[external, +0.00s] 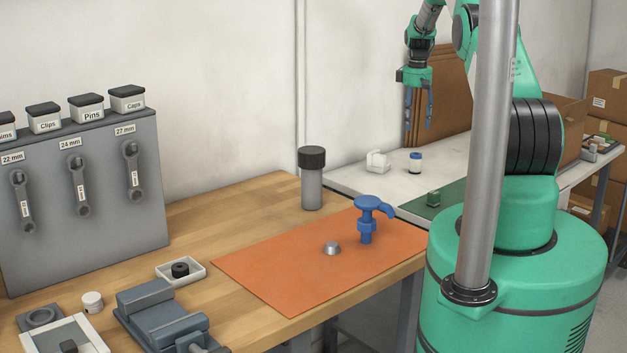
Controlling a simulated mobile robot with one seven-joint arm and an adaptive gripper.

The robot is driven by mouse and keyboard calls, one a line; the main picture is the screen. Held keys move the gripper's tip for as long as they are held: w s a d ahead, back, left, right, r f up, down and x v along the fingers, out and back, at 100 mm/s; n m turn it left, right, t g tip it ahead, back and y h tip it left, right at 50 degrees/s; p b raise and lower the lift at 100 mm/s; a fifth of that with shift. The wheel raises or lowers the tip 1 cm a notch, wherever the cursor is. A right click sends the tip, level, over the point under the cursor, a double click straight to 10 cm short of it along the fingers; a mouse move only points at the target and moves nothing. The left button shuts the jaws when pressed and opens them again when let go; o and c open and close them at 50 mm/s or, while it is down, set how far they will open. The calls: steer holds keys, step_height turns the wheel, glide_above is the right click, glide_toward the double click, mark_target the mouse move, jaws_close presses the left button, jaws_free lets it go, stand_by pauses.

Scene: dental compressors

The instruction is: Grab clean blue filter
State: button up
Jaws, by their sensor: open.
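A small white cylinder with a blue band and blue top (415,163) stands upright on the white table; it may be the clean blue filter, but I cannot read any marking. A blue pump-shaped part (367,217) with a side spout stands upright on the orange mat (290,268). My gripper (418,124) points down, open and empty, its two fingers apart. In the picture it hangs just above the small blue and white cylinder, touching nothing; its exact depth is hard to tell.
A brown board (450,90) leans behind my gripper. A grey black-capped cylinder (312,180) and small metal part (331,249) stand on the workbench side.

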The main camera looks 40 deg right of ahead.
mark_target(425, 152)
steer(key=shift+s+d+f, duration=0.25)
steer(key=shift+d+f, duration=0.3)
steer(key=shift+f, duration=0.2)
steer(key=shift+f, duration=0.1)
steer(key=shift+f, duration=4.2)
steer(key=shift+f, duration=2.6)
steer(key=c, duration=1.1)
